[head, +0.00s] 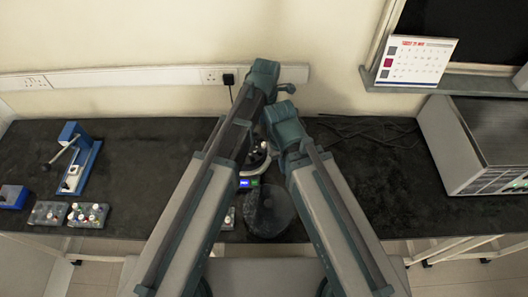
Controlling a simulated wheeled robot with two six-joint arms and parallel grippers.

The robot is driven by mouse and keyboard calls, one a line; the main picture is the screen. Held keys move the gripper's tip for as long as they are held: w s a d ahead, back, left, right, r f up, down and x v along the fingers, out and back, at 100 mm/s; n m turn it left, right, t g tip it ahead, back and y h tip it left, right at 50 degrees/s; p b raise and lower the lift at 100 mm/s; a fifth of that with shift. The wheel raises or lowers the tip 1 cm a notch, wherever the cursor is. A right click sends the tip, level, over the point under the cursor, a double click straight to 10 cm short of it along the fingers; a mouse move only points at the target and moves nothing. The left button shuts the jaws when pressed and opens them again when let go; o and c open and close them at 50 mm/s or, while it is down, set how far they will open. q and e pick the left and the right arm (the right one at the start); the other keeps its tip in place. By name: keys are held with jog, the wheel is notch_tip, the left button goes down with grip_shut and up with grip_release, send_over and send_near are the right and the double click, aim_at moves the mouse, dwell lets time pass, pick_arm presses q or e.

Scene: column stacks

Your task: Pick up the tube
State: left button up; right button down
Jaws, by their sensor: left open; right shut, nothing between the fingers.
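Small tubes with coloured and white caps (97,211) stand in dark racks at the left front of the bench; one rack (48,214) is further left, another (76,222) beside it. Which one is the tube is not clear. Part of a similar rack (228,222) shows beside my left arm. My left gripper (285,88) is high near the wall, open, far from the racks. My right gripper (279,112) is just below it, shut and empty. The fingers of both are small and partly hidden by my arms.
A blue stand device (75,165) and a blue box (12,196) are at the left. An instrument with a lit display (247,183) and a round dark disc (268,211) sit between my arms. A large grey machine (455,150) is at the right, near dark cables (365,132).

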pick_arm(q)
jog(key=b, duration=0.4)
send_over(264, 143)
jog(key=f, duration=0.4)
jog(key=shift+s+d+f, duration=0.15)
jog(key=shift+d+f, duration=0.1)
jog(key=shift+f, duration=0.05)
pick_arm(e)
notch_tip(264, 143, down, 5)
jog(key=shift+r, duration=0.15)
pick_arm(q)
jog(key=shift+p, duration=0.3)
jog(key=f+b, duration=0.5)
jog(key=shift+a+f, duration=0.15)
jog(key=shift+a, duration=0.1)
pick_arm(e)
notch_tip(264, 143, down, 5)
jog(key=shift+f, duration=0.1)
pick_arm(q)
grip_shut()
